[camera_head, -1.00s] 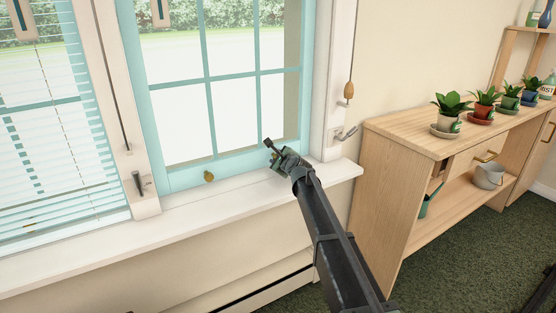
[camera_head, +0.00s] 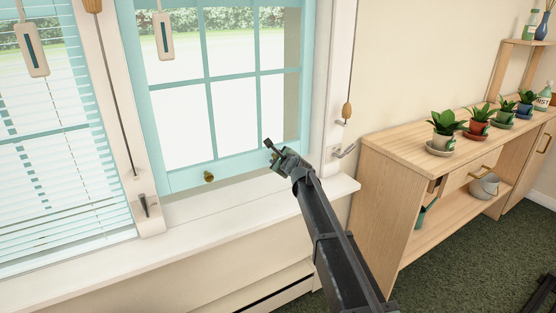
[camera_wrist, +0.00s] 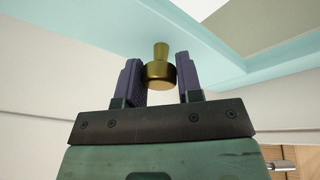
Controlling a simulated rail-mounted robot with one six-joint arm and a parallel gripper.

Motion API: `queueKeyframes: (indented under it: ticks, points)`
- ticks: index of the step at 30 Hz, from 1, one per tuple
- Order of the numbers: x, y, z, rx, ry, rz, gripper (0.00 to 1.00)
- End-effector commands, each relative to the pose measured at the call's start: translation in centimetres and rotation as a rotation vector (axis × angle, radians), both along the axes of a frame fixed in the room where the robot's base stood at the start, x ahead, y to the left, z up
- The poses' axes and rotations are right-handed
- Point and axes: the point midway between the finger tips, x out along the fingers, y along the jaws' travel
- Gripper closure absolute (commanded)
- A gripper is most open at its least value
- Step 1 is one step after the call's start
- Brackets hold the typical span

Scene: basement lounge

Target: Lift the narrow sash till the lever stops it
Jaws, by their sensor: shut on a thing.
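The narrow sash (camera_head: 225,168) is the teal-framed, multi-pane window at the centre of the head view. A brass knob (camera_head: 208,177) sits on the left of that rail. My gripper (camera_head: 268,146) is at the rail's right end. In the wrist view my gripper (camera_wrist: 160,85) is shut on a second brass knob (camera_wrist: 161,72) under the teal rail (camera_wrist: 95,22). A dark lever (camera_head: 144,205) is on the left post, and a metal lever (camera_head: 346,152) on the right post. Which one acts on this sash cannot be told.
The white sill (camera_head: 100,258) runs below. A wider window with blinds (camera_head: 50,150) is at left. Cords with wooden pulls (camera_head: 347,110) hang beside the posts. A wooden shelf unit (camera_head: 385,200) with several potted plants stands at right, apart from my arm.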

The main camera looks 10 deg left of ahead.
Motion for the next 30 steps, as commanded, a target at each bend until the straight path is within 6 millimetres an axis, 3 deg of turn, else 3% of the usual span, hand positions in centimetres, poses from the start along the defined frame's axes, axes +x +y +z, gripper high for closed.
queueKeyframes:
  ticks: [1, 6, 17, 30]
  points:
    - [0.0, 0.0, 0.0, 0.001, 0.0, 0.0, 0.65]
    - [0.0, 0.0, 0.0, 0.0, 0.0, 0.0, 0.42]
    - [-0.7, -0.4, 0.3, 0.0, 0.001, 0.001, 0.42]
    - [-8.8, -4.7, 2.9, 0.001, 0.0, 0.0, 0.42]
